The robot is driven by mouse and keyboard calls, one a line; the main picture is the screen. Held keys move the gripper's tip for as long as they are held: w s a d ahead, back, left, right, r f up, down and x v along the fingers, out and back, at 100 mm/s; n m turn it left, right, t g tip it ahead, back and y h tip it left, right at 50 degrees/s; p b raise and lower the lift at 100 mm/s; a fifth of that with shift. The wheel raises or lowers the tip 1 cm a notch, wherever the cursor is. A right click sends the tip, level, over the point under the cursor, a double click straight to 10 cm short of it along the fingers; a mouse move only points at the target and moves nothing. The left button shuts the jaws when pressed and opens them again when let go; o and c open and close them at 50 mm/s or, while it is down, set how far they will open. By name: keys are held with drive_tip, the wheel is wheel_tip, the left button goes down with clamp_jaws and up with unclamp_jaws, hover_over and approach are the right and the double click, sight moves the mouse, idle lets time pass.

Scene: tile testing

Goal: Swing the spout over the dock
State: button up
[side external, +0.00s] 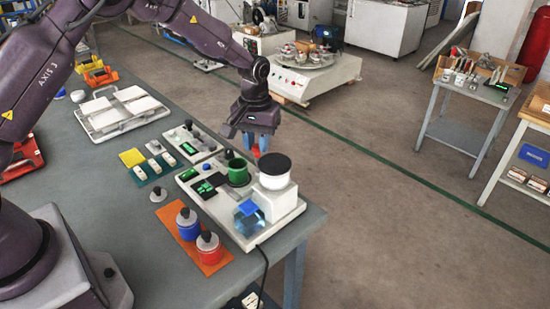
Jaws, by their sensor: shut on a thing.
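My gripper (254,146) points down just behind the machine with the white base (275,221). Its fingers look shut on a small part with orange-red showing between them, which seems to belong to the spout; its shape is mostly hidden. A green cup-like holder (238,172) stands on the base in front of the gripper. A white block with a round black top (275,164) stands to its right. A clear bluish container with a blue top (249,219) sits at the front of the base. I cannot tell which part is the dock.
An orange mat (219,259) holds a blue jar (188,226) and a red jar (208,248). A smaller panel (191,143) and a teal mat with white pieces (155,168) lie to the left. A white tray (122,111) is farther back. The table's right edge is close to the machine.

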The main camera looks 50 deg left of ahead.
drive_tip(key=shift+s+a, duration=0.2)
drive_tip(key=shift+s, duration=0.1)
drive_tip(key=shift+s+a, duration=0.2)
drive_tip(key=shift+s, duration=0.3)
idle(0.4)
drive_tip(key=shift+s+a, duration=0.1)
drive_tip(key=shift+s, duration=0.65)
drive_tip(key=o, duration=0.8)
